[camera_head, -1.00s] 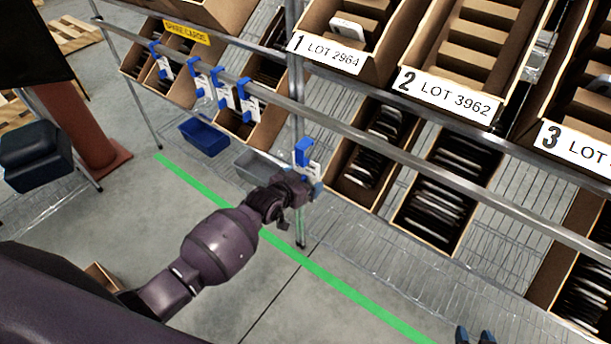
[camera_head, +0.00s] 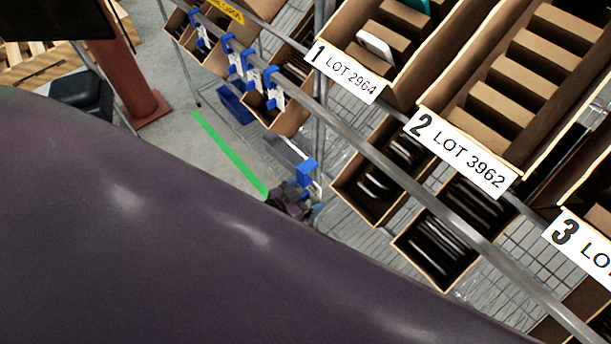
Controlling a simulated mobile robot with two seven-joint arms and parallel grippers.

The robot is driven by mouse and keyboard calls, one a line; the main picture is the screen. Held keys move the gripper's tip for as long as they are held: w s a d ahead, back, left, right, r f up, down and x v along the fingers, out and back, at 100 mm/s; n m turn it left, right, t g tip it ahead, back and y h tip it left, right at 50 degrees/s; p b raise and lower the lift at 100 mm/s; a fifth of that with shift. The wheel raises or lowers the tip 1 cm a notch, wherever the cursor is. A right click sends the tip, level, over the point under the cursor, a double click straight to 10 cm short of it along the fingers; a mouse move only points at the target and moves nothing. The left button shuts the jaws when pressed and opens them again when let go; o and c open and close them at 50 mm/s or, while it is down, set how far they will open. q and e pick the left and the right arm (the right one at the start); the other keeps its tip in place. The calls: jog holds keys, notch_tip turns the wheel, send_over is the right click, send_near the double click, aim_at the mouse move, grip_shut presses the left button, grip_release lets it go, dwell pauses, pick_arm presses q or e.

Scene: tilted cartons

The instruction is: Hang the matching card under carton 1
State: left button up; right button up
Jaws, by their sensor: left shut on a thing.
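Carton 1 (camera_head: 398,85) is a tilted brown carton with a white label (camera_head: 347,74) reading "1 LOT 2964". It holds a white item and a teal item. My left gripper (camera_head: 308,194) is shut on a card with a blue clip (camera_head: 308,172), below and left of that label, near the grey rail (camera_head: 345,137). Most of the card's face is hidden, and I cannot read it. I cannot tell whether the clip touches the rail. Several other blue-clipped cards (camera_head: 249,72) hang on the rail further left. My right gripper is not in view.
Carton 2 (camera_head: 512,165), labelled "LOT 3962", and carton 3's label (camera_head: 582,243) are to the right. Lower cartons (camera_head: 372,219) hold dark items. A blue bin (camera_head: 236,107) sits low at left. My own dark arm covers the lower left.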

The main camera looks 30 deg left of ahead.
pick_arm(q)
jog(key=shift+w+r, duration=0.1)
jog(key=shift+r, duration=0.1)
jog(key=shift+w+d, duration=0.3)
jog(key=shift+w, duration=0.45)
jog(key=shift+w+d+f+b, duration=0.1)
jog(key=shift+w+d+b, duration=0.8)
jog(key=shift+w, duration=1.25)
jog(key=shift+w+d+r+b, duration=0.1)
jog(key=shift+w+d+b, duration=0.75)
jog(key=shift+w, duration=1.35)
jog(key=shift+w+d+f+b, duration=0.1)
jog(key=shift+w+d+b, duration=0.75)
jog(key=shift+w, duration=1.3)
jog(key=shift+a+f+b, duration=0.25)
jog(key=shift+f+b, duration=0.4)
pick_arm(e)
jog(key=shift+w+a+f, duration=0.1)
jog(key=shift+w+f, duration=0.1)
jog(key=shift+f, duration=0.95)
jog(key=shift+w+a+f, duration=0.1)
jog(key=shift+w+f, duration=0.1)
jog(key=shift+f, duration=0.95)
pick_arm(q)
jog(key=shift+w+f, duration=0.1)
jog(key=shift+f, duration=0.05)
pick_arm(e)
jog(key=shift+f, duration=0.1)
